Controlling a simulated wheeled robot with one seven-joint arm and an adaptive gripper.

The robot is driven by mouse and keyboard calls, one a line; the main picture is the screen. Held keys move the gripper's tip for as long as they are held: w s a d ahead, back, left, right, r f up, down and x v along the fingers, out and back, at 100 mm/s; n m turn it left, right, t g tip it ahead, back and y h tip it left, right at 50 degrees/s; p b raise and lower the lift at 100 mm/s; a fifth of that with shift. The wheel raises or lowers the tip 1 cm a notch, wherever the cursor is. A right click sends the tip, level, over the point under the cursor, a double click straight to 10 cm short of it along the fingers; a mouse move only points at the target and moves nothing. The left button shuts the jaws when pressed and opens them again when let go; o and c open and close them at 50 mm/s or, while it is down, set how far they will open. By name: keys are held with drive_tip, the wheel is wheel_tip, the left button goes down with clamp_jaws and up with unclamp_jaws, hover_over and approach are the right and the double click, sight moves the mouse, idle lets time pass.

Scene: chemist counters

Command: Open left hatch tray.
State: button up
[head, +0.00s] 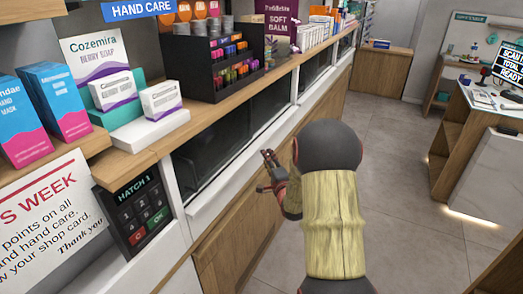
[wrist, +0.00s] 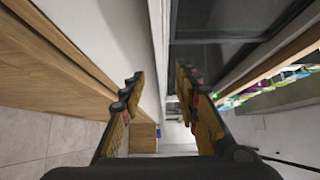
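In the head view the left hatch (head: 208,158) is a dark window just right of the keypad marked HATCH 1 (head: 137,213), under the product shelf. It looks closed. A white ledge (head: 213,206) runs along its lower front; I cannot tell which part of it is the tray. My gripper (head: 266,172) is in front of this ledge, towards the right end of the left hatch. In the wrist view my gripper (wrist: 160,80) has its fingers spread with nothing held. A white edge (wrist: 157,40) shows beyond and between the fingertips, beside a dark pane (wrist: 200,60). Contact is unclear.
Further dark hatch windows (head: 318,67) continue along the counter. Boxes of soap (head: 95,65) and a black display rack (head: 222,70) stand on the wooden shelf above. Wooden panels (head: 240,225) lie below the ledge. Open grey floor (head: 405,150) separates this counter from the checkout desk (head: 480,150).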

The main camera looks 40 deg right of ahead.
drive_tip(key=b+x, duration=0.1)
drive_tip(key=x, duration=0.6)
drive_tip(key=shift+c, duration=0.4)
clamp_jaws()
idle(0.5)
